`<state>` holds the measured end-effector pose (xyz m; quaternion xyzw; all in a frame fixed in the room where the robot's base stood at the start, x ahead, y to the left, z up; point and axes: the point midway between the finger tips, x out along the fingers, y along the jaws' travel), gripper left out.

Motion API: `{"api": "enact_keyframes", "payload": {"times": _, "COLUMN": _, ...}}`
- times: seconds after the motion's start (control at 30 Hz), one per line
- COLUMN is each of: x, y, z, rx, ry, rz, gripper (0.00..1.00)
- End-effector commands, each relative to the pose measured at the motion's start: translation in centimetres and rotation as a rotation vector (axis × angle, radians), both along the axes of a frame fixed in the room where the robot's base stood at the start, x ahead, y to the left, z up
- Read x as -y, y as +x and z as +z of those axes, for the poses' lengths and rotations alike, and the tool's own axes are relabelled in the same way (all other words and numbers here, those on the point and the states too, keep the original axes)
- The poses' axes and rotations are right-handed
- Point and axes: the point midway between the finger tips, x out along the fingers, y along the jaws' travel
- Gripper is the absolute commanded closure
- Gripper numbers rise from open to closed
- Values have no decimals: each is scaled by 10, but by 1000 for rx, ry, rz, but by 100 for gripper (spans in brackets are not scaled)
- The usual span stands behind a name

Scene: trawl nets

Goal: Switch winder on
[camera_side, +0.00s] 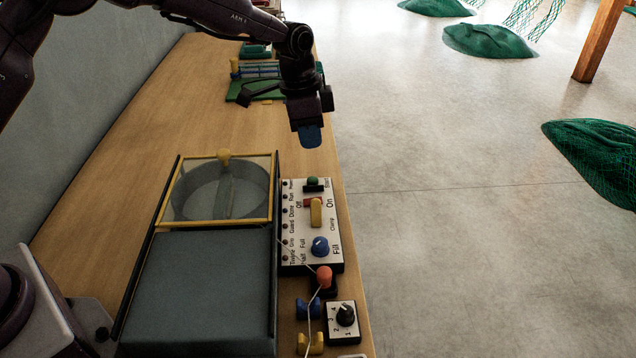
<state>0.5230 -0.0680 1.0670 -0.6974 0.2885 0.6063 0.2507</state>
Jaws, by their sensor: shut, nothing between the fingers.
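The winder (200,290) is a dark grey box on the bench with a yellow-framed clear cover (222,190) over a round drum. Its white control panel (296,262) is on the right. A red switch (307,202) sits between the words Off and On, partly hidden by a yellow lever (316,213) near the word Clamp. I cannot tell the switch's position. A green button (313,181) is at the panel's far end, and a blue Fill knob (320,246) is nearer. My gripper (311,137) is shut and empty, pointing down with its blue fingertips above and beyond the panel, apart from it.
An orange-red knob (324,276) with pale twine, a black dial (345,315), and blue (308,308) and yellow (310,344) holders lie nearer. A green tray (245,92) is at the back. Left of it, the wooden bench (150,120) is clear. Green nets (600,155) lie on the floor.

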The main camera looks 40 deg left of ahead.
Motion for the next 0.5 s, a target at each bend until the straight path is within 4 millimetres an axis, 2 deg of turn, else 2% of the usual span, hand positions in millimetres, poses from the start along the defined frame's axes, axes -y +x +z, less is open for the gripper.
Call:
{"api": "enact_keyframes", "payload": {"times": 0.13, "x": 1, "y": 0, "z": -7, "rx": -3, "ry": 0, "rz": 0, "gripper": 100}}
{"api": "enact_keyframes", "payload": {"times": 0.23, "x": 2, "y": 1, "z": -20, "rx": -3, "ry": 1, "rz": -1, "gripper": 100}}
{"api": "enact_keyframes", "payload": {"times": 0.5, "x": 7, "y": 7, "z": -76, "rx": -4, "ry": 1, "rz": 0, "gripper": 100}}
